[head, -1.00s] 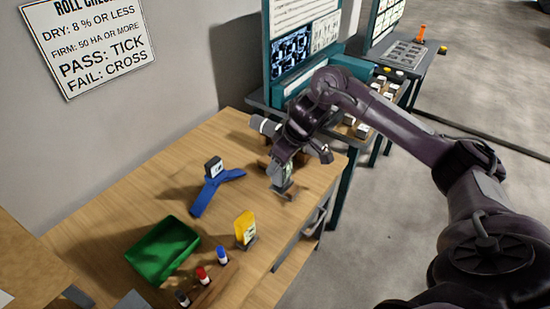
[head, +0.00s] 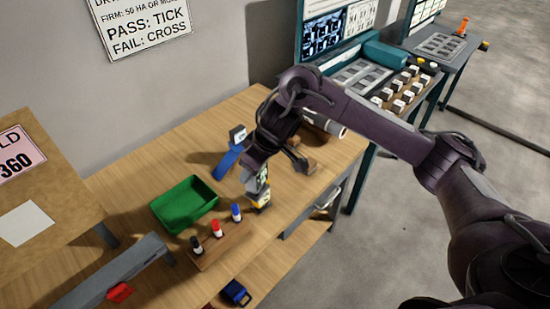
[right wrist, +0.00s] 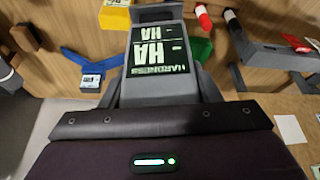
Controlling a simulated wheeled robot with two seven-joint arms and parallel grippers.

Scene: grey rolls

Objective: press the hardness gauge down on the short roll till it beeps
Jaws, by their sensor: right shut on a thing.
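My right gripper (head: 256,172) is shut on the hardness gauge (head: 252,184), above the front part of the bench. In the right wrist view the gauge (right wrist: 158,50) sits between the fingers, its dark display turned upside down with HARDNESS and HA lettering and no number I can read. A light grey roll (head: 326,123) lies farther back to the right, partly hidden by my arm; I cannot tell whether it is the short one. The gauge is apart from this roll. My left gripper is not in view.
A yellow device (head: 264,200) is close by the gauge, partly hidden; it also shows in the right wrist view (right wrist: 115,14). A green tray (head: 185,204), several markers in a wooden holder (head: 205,257) and a blue tool (head: 229,160) with a small display stand nearby. Brown blocks (head: 308,165) lie right.

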